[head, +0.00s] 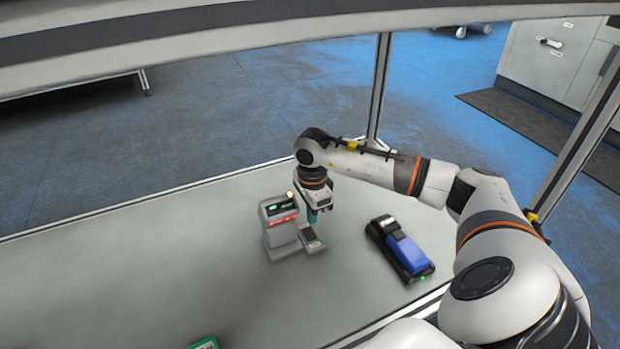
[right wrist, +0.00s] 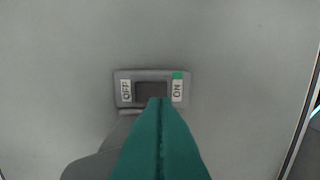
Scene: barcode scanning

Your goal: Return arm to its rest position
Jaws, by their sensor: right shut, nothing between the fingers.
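My right arm reaches in from the right in the head view. Its gripper (head: 312,216) points down over the table, just above a small switch box (head: 311,240) at the foot of a grey device (head: 281,226). In the right wrist view the green fingers (right wrist: 158,108) are shut together with nothing between them. Their tips overlap the lower edge of the dark switch (right wrist: 152,91), on the side toward the ON label (right wrist: 178,90). I cannot tell whether they touch it. The device shows a green display and red lights.
A black and blue scanner (head: 400,248) with a green light lies on the table right of the device. A green-edged item (head: 205,343) is cut off at the bottom edge. The grey table (head: 150,270) is clear on the left. Frame posts (head: 379,85) stand behind the table.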

